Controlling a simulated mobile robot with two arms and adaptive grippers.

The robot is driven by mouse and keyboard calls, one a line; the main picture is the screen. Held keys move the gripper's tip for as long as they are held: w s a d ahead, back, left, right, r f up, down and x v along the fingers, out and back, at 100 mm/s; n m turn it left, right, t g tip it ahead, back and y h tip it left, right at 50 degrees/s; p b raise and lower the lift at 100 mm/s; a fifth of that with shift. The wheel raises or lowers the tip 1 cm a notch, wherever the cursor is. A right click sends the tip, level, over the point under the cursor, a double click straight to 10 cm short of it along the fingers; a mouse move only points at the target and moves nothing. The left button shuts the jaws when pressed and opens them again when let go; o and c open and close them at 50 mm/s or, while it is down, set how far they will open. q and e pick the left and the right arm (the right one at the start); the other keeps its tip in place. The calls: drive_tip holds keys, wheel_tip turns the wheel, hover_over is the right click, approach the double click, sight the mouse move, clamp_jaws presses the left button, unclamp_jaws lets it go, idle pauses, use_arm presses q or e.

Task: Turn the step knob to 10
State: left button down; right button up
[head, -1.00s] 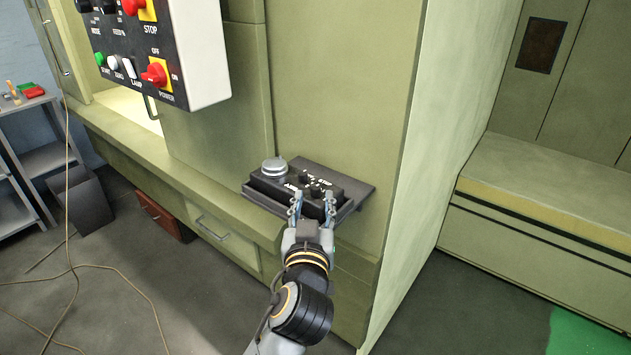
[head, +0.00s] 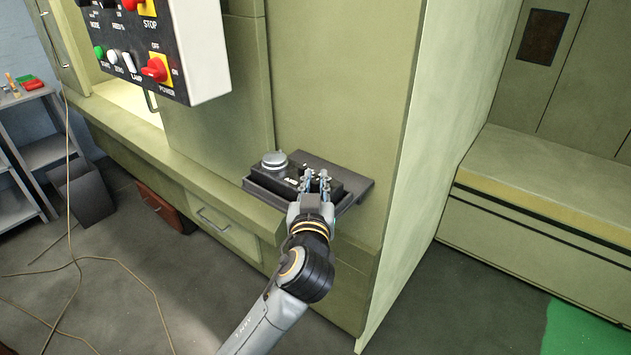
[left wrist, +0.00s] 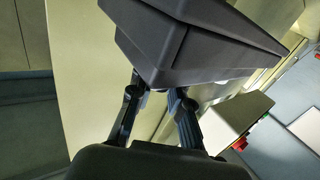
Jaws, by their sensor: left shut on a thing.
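The black handheld box (head: 284,186) with a silver dial (head: 274,161) lies on a dark shelf (head: 345,176) fixed to the green cabinet. My left gripper (head: 317,177) is at the right part of this box, its fingers close together over the knob area. It is shut on what appears to be the step knob, which the fingers hide, so its setting cannot be read. In the left wrist view, the two fingertips (left wrist: 158,88) meet near the edge of the dark box (left wrist: 185,40). My right gripper is not in view.
A control panel (head: 165,45) with red, green and white controls hangs at the upper left. A cabinet wall (head: 440,130) stands just right of the shelf. A cable (head: 75,230) lies on the floor at left, beside a dark bin (head: 82,190).

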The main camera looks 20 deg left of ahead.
use_arm(q)
drive_tip(key=shift+m+h+p, duration=0.3)
drive_tip(key=shift+h+p, duration=0.05)
drive_tip(key=shift+h, duration=0.25)
drive_tip(key=m+h+p, duration=0.1)
drive_tip(key=h, duration=0.1)
drive_tip(key=m+h+p, duration=0.1)
drive_tip(key=h, duration=0.1)
drive_tip(key=shift+a+r+m+t+p, duration=0.1)
drive_tip(key=shift+r+m+t+p, duration=0.1)
drive_tip(key=shift+m+t+p, duration=0.15)
drive_tip(key=m+h+p, duration=0.1)
drive_tip(key=m+h, duration=0.1)
drive_tip(key=h, duration=0.1)
drive_tip(key=m+g+h+p, duration=0.1)
drive_tip(key=m+h+p, duration=0.1)
drive_tip(key=h, duration=0.1)
drive_tip(key=shift+g, duration=0.25)
drive_tip(key=m+g+h, duration=0.1)
drive_tip(key=m+h, duration=0.1)
drive_tip(key=h, duration=0.1)
drive_tip(key=m+g+h+p, duration=0.1)
drive_tip(key=m+g+h, duration=0.1)
drive_tip(key=shift+w+m+g+h, duration=0.15)
drive_tip(key=shift+m+g+h, duration=0.15)
drive_tip(key=shift+h, duration=0.1)
drive_tip(key=shift+f+m+g+h+p, duration=0.15)
drive_tip(key=shift+m+g+h+p, duration=0.4)
drive_tip(key=shift+m+g+h, duration=1.1)
drive_tip(key=shift+g, duration=0.65)
